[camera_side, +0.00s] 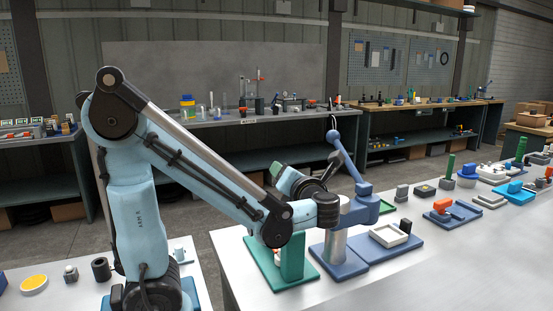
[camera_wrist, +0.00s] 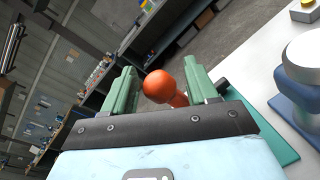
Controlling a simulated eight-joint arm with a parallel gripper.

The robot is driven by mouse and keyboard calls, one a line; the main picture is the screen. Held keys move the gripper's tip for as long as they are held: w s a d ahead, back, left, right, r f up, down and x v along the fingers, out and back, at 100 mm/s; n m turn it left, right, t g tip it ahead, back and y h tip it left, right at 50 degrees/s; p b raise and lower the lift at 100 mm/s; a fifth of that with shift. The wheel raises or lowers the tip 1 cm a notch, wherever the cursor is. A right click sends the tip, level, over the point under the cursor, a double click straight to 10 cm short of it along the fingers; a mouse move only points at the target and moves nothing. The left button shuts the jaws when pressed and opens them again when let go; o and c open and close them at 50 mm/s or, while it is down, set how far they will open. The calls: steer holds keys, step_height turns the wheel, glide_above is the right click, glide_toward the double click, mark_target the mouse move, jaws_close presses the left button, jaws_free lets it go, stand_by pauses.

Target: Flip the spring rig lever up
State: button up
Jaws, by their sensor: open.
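An orange ball knob (camera_wrist: 159,87) on a short red-orange stem, which appears to be the lever, shows between the fingers of my gripper (camera_wrist: 163,82) in the wrist view. The green fingers are apart, with a gap on each side of the knob. The lower stem is hidden behind my gripper's dark palm. In the side view my gripper (camera_side: 277,169) is above a teal rig (camera_side: 292,255) on a teal base plate. My arm hides the knob there, so the lever's angle is hard to tell.
Right beside the teal rig stands a blue rig (camera_side: 336,246) with a tall blue arm (camera_side: 346,158) ending in a ball. A white tray (camera_side: 390,236) and an orange-and-blue fixture (camera_side: 443,208) lie farther right. The table's front is clear.

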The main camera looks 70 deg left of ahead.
steer(key=s+d, duration=0.1)
steer(key=d, duration=0.9)
steer(key=shift+s+r, duration=0.2)
steer(key=shift+r, duration=0.2)
step_height(320, 180, down, 10)
steer(key=n+t+h, duration=0.2)
steer(key=n+h, duration=0.7)
steer(key=n, duration=0.2)
steer(key=d+n+t+h, duration=0.2)
steer(key=d+n+h, duration=0.5)
steer(key=n, duration=0.8)
steer(key=shift+d+f+t+h, duration=0.35)
steer(key=shift+d+t+h, duration=0.05)
steer(key=shift+d, duration=0.1)
